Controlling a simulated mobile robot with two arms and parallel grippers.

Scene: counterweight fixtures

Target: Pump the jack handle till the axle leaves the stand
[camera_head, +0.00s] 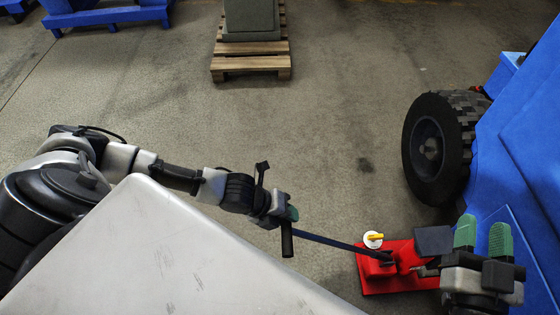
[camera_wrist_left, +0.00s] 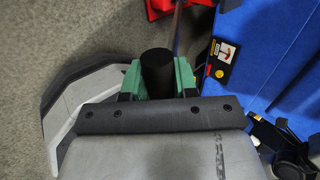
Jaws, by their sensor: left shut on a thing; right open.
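The red jack (camera_head: 378,285) sits on the floor beside the blue vehicle. Its long dark handle (camera_head: 325,240) slopes from the jack up to the left and ends in a black grip. My left gripper (camera_head: 290,214) is shut on the handle near this grip. In the left wrist view the black grip (camera_wrist_left: 157,72) stands between the green fingers. My right gripper (camera_head: 482,235) is open, with green fingers pointing up, over the right side of the jack by the blue body. It hides part of the jack. I cannot make out the axle or the stand.
A black-tyred wheel (camera_head: 438,150) stands at the side of the blue vehicle (camera_head: 525,130). A yellow-and-white knob (camera_head: 373,239) is by the jack. A wooden pallet (camera_head: 250,66) with a grey block is at the back. The middle floor is clear.

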